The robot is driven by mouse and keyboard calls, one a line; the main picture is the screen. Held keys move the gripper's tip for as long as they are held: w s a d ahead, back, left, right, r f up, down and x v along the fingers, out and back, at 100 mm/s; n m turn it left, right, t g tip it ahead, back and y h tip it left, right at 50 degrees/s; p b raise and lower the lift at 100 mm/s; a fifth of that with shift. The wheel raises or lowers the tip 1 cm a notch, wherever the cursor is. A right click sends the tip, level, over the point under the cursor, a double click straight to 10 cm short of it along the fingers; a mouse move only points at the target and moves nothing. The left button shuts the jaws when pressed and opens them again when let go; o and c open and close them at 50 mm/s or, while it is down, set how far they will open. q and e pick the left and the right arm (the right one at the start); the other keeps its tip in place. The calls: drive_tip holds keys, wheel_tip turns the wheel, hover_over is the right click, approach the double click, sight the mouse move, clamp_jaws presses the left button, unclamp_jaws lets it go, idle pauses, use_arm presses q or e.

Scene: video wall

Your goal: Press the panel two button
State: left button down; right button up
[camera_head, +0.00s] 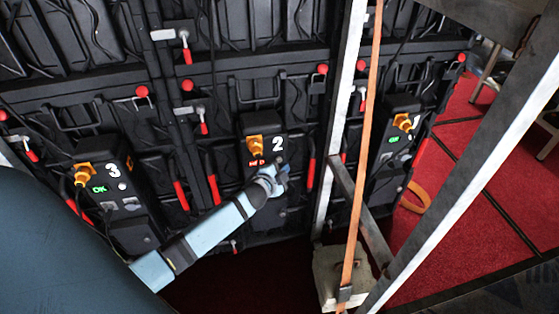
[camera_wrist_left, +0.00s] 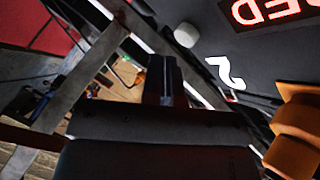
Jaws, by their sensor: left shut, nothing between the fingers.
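Panel two is a black box (camera_head: 248,124) on the back of the video wall, marked with a white 2 (camera_head: 278,143). It has an orange connector (camera_head: 255,147) and a small red-lit display (camera_head: 256,162). My left gripper (camera_head: 283,178) is in front of the panel, just below the number, and hides its lower part. In the left wrist view the shut, empty fingers (camera_wrist_left: 165,80) point toward the panel side. The fingers appear apart from the button. My right gripper is not in view.
Panel three (camera_head: 112,170) on the left and panel one (camera_head: 402,122) on the right show green displays. A metal upright (camera_head: 340,120) and an orange strap (camera_head: 364,130) stand right of panel two. Black cables and red-handled latches cover the wall. Red carpet (camera_head: 475,200) lies right.

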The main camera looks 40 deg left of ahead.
use_arm(q)
drive_tip(key=shift+s, duration=0.1)
drive_tip(key=s+d, duration=0.1)
drive_tip(key=d, duration=0.1)
drive_tip(key=s+d, duration=0.1)
drive_tip(key=s, duration=0.1)
drive_tip(key=shift+d+p, duration=0.35)
drive_tip(key=shift+d, duration=0.05)
idle(0.8)
